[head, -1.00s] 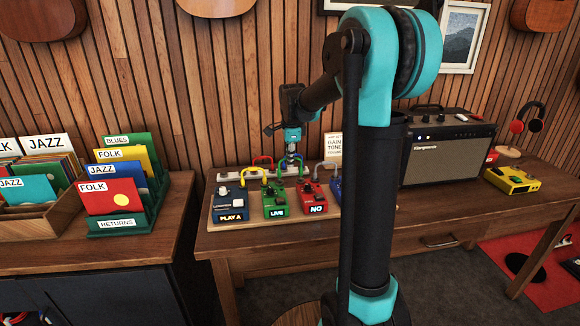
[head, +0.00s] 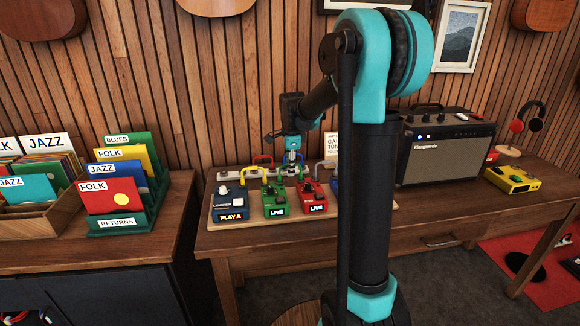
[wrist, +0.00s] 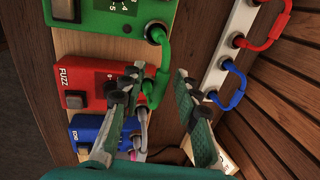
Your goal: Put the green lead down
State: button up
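The green lead (wrist: 159,62) arches from the side of the green pedal (wrist: 100,14) to the side of the red FUZZ pedal (wrist: 92,83) in the wrist view. Both its ends appear to sit at the pedals' sockets; the lower end is partly hidden by a finger. My gripper (wrist: 160,90) is open, its fingers well apart on either side of the lead's lower end, nearer the left finger. In the head view my gripper (head: 292,162) is low over the back of the pedals; the green pedal (head: 276,200) and red pedal (head: 312,195) both read LIVE.
The blue looper pedal (head: 230,204) reads PLAY A, with a yellow lead (head: 239,173) beside it. A pale power strip (wrist: 232,42) with red and blue leads runs close to the right finger. An amplifier (head: 446,150) stands to the right; record racks (head: 122,222) are left.

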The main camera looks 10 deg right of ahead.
jog(key=shift+r, duration=0.1)
notch_tip(320, 180, up, 12)
jog(key=s, duration=0.2)
jog(key=s+d+f+n+t, duration=0.1)
jog(key=s+d+f+n, duration=0.1)
jog(key=s+f+n, duration=0.7)
jog(key=s+d+f+n+t, duration=0.1)
jog(key=s+d+f+n, duration=0.1)
jog(key=s+f+n, duration=0.7)
jog(key=s+f, duration=0.5)
jog(key=s, duration=0.5)
jog(key=shift+s, duration=0.25)
jog(key=shift+d, duration=0.1)
